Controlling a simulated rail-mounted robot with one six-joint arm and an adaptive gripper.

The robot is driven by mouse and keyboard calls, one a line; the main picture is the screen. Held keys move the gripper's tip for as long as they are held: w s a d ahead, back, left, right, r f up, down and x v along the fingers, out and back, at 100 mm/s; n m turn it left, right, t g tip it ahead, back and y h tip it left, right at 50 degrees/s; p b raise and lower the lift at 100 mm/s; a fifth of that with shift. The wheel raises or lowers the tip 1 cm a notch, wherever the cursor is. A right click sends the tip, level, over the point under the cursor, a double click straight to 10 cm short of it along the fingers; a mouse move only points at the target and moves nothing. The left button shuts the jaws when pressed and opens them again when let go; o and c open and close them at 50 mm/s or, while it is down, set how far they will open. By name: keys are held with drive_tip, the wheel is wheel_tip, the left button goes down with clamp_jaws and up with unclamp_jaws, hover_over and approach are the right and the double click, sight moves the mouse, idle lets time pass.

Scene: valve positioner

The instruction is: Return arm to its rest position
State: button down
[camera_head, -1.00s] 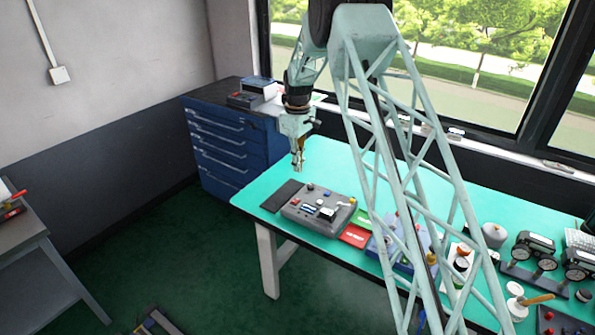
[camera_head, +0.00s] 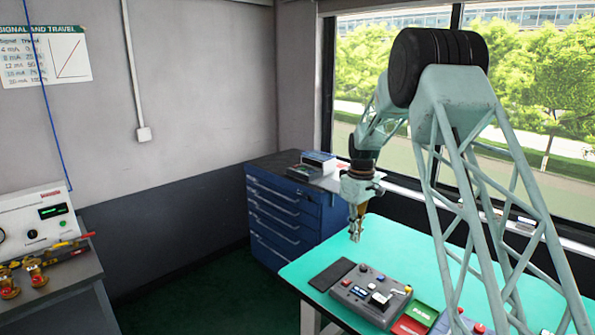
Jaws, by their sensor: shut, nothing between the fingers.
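My gripper (camera_head: 355,236) hangs from my arm with its fingers pointing down, above the back left part of the green-topped bench (camera_head: 392,236). Its fingers are together and nothing shows between them. My arm reaches in from the right, with the lattice link slanting up to the dark elbow joint and the wrist coming down on its left. A grey control box (camera_head: 370,293) with small knobs and buttons lies on the bench below and to the right of the gripper. The gripper appears clear of it.
A black pad (camera_head: 332,274), a green tray (camera_head: 422,313) and a red tray (camera_head: 409,326) lie by the box. A blue drawer cabinet (camera_head: 283,212) stands behind the bench. A side table (camera_head: 65,290) at left carries a white instrument (camera_head: 36,222). The window is at right.

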drive_tip(key=s+r+m+t+b, duration=0.1)
drive_tip(key=s+r+m+b, duration=0.15)
drive_tip(key=s+r, duration=1.9)
drive_tip(key=s+r+m+t, duration=0.1)
drive_tip(key=s+r+m, duration=0.35)
drive_tip(key=s, duration=1.35)
drive_tip(key=s+f+m+t+b, duration=0.1)
drive_tip(key=s+f, duration=0.1)
drive_tip(key=s, duration=2.4)
drive_tip(key=shift+s+a+f+t, duration=0.15)
drive_tip(key=shift+s+f+t, duration=0.15)
drive_tip(key=shift+f, duration=0.1)
